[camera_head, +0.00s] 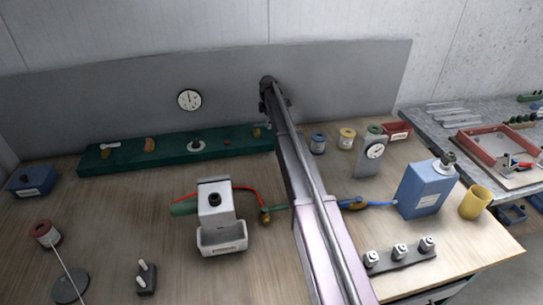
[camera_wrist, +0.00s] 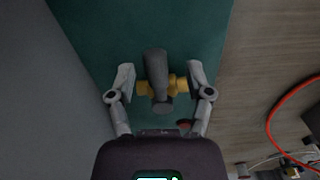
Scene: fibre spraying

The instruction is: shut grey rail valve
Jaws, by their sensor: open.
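The grey rail valve (camera_wrist: 156,66) shows in the wrist view as a grey lever over a brass body on the green rail (camera_wrist: 100,22). Its lever runs lengthwise along the rail, across the brass body. My gripper (camera_wrist: 160,70) is open, with one finger on each side of the valve. I see gaps between the fingers and the brass body. In the head view, a bit of brass (camera_head: 257,132) shows at the right end of the green rail (camera_head: 92,161), beside my arm. My arm hides the gripper there.
A small red part lies by the valve on the rail. A grey wall (camera_head: 225,85) with a gauge (camera_head: 189,100) rises behind. A white device (camera_head: 216,212) and red hose (camera_head: 247,188) sit in front.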

